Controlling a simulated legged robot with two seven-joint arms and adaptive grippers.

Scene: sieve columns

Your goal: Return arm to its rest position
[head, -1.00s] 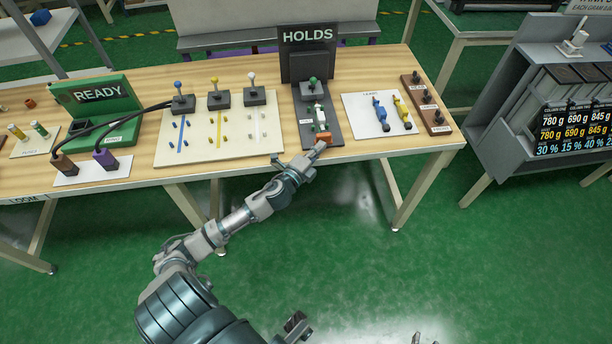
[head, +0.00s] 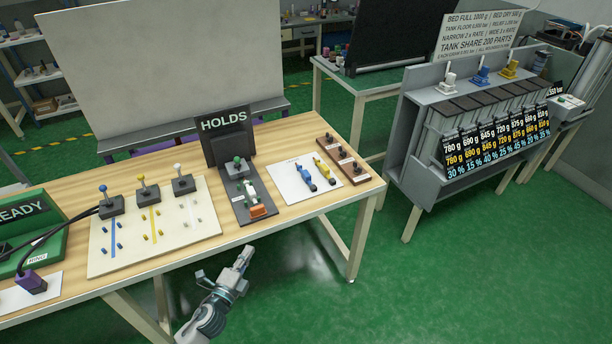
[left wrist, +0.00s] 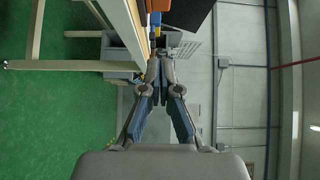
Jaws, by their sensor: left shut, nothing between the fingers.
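My left gripper (head: 243,256) is in the head view, in front of the table's front edge and below the HOLDS stand (head: 226,137). It is apart from the orange block (head: 258,211) at the front of that stand's dark base. In the left wrist view its fingers (left wrist: 157,62) come together and are shut with nothing between them. The table edge and an orange thing (left wrist: 158,5) show beyond the fingertips in that view. My right gripper is not in the head view now.
The wooden table (head: 75,174) bears a board with blue, yellow and white levers (head: 143,193), a white card with blue and yellow pieces (head: 305,180), and a brown rack (head: 343,160). A grey column stand (head: 470,130) is at the right. Green floor (head: 420,290) in front is clear.

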